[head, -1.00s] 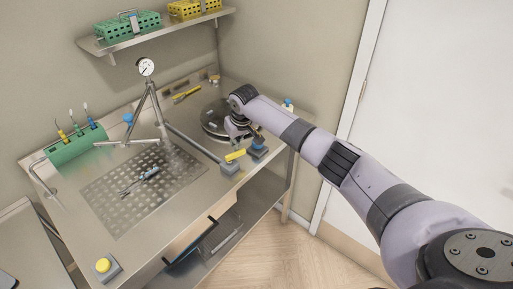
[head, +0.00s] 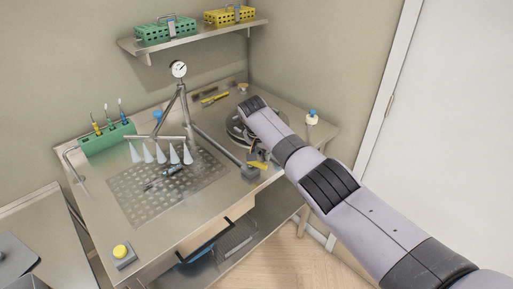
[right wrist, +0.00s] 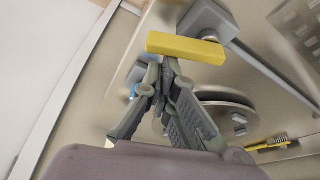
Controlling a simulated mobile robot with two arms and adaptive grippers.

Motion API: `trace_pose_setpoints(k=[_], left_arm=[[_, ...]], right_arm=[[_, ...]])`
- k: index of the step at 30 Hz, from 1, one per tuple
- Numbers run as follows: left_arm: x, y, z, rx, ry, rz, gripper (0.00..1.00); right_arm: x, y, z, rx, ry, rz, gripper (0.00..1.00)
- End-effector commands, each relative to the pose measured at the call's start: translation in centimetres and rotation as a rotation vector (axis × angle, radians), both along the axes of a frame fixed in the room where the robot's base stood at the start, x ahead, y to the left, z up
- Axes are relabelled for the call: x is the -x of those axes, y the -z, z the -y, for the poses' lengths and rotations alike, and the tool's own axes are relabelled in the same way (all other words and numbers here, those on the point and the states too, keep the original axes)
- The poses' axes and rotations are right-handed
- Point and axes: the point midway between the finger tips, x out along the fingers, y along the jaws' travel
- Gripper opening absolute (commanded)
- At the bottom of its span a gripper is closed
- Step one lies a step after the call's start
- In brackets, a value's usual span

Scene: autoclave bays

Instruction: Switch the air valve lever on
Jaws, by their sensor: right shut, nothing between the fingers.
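The air valve is a grey block (head: 250,173) with a yellow lever (head: 258,165), at the right front of the steel bench, on the end of a slanting pipe. In the right wrist view the yellow lever (right wrist: 186,48) lies crosswise just beyond my fingertips, beside the grey valve body (right wrist: 208,20). My right gripper (right wrist: 168,68) is shut and empty, its tips close to the lever; I cannot tell if they touch. In the head view my arm largely hides it. Pale cones (head: 161,154) hang under the nozzle bar on the gauge stand. My left gripper is out of view.
A round dark plate (head: 236,128) lies beside my right arm. A pressure gauge (head: 179,69) tops the stand. A green tool holder (head: 106,143), yellow button (head: 121,251) and white bottle (head: 312,117) stand on the bench (head: 215,208). A shelf (head: 200,35) is above.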

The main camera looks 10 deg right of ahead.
Motion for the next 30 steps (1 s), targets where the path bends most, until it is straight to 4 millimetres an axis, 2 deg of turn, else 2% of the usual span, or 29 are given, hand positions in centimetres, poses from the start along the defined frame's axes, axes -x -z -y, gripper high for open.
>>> trace_pose_setpoints(k=[9,30], left_arm=[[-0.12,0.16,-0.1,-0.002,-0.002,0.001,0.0],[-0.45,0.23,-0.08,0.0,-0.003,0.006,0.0]], right_arm=[[0.81,0.08,-0.22,-0.001,0.219,-0.003,0.0],[1.03,0.08,-0.28,-0.001,0.209,-0.002,0.0]])
